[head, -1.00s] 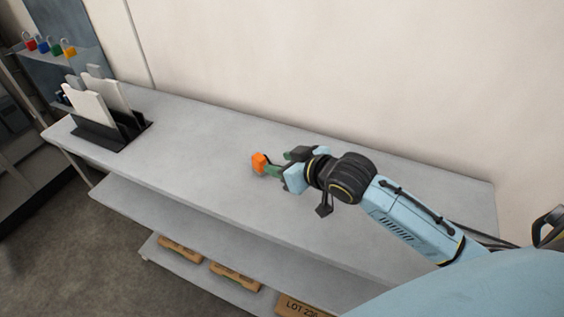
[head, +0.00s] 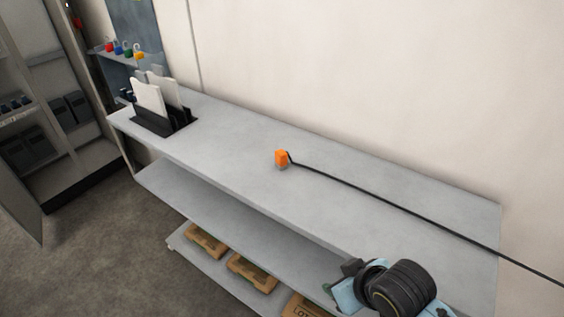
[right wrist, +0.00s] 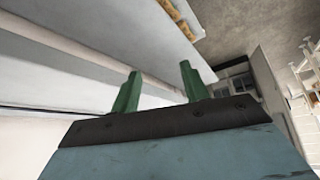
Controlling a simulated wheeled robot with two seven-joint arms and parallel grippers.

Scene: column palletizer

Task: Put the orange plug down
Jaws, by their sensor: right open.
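The orange plug (head: 282,158) rests on the grey worktop (head: 240,140), near its middle. A black cable (head: 400,208) runs from it to the right across the worktop and out of the picture. My right gripper (head: 334,290) is low in the head view, in front of the bench and well apart from the plug. In the right wrist view its two green fingers (right wrist: 158,90) stand apart with nothing between them. The plug does not show in the right wrist view. My left gripper is in neither view.
A black holder (head: 165,122) with white panels stands at the worktop's left end. Coloured padlocks (head: 125,49) sit on a small shelf behind it. Cardboard boxes (head: 250,272) lie on the lower shelf (head: 190,253). The worktop around the plug is clear apart from the cable.

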